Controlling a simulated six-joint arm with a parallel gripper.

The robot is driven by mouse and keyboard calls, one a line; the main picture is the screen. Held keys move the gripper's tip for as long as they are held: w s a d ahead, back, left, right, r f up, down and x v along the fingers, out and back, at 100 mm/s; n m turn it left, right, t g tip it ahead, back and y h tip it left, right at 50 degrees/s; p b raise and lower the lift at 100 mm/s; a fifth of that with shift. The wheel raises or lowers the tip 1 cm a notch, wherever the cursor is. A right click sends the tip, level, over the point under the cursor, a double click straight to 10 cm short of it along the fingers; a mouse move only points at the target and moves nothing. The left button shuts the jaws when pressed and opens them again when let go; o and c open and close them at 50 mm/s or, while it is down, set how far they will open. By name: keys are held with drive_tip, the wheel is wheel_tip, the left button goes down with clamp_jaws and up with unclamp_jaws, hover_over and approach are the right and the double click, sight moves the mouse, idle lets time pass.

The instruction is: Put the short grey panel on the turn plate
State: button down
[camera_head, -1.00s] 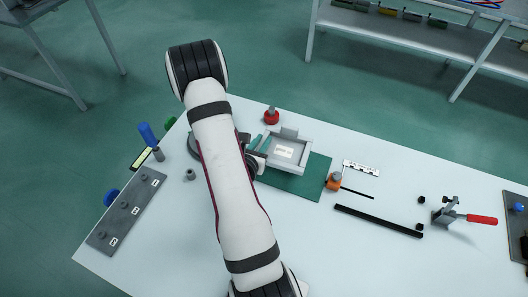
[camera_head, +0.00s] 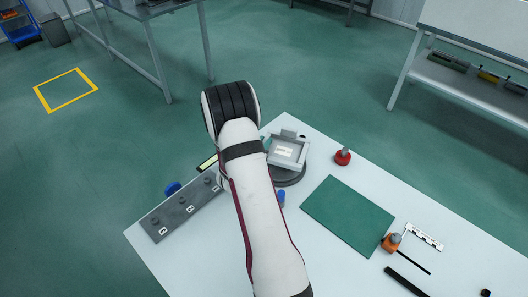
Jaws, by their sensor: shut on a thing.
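The short grey panel (camera_head: 289,148) is a shallow grey frame with raised edges and a white label. It is over the turn plate (camera_head: 291,179), a dark round disc whose near right rim shows below it. I cannot tell whether the panel touches the plate or hangs just above it. My gripper (camera_head: 268,148) is at the panel's left side, shut on it. My arm's wrist and forearm hide most of the gripper and the left part of the plate.
A green mat (camera_head: 347,215) lies bare to the right. A red knobbed piece (camera_head: 343,156) stands behind it, and an orange piece (camera_head: 391,242) at its right corner. A grey strip with knobs (camera_head: 181,210) lies left of my arm. A blue handle (camera_head: 281,198) stands close by my forearm.

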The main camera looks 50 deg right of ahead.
drive_tip(key=shift+w+a+f, duration=0.1)
drive_tip(key=shift+w+f, duration=0.1)
drive_tip(key=shift+f, duration=0.95)
drive_tip(key=shift+w+f, duration=0.15)
drive_tip(key=shift+f, duration=0.95)
drive_tip(key=shift+f, duration=0.1)
drive_tip(key=c, duration=0.8)
unclamp_jaws()
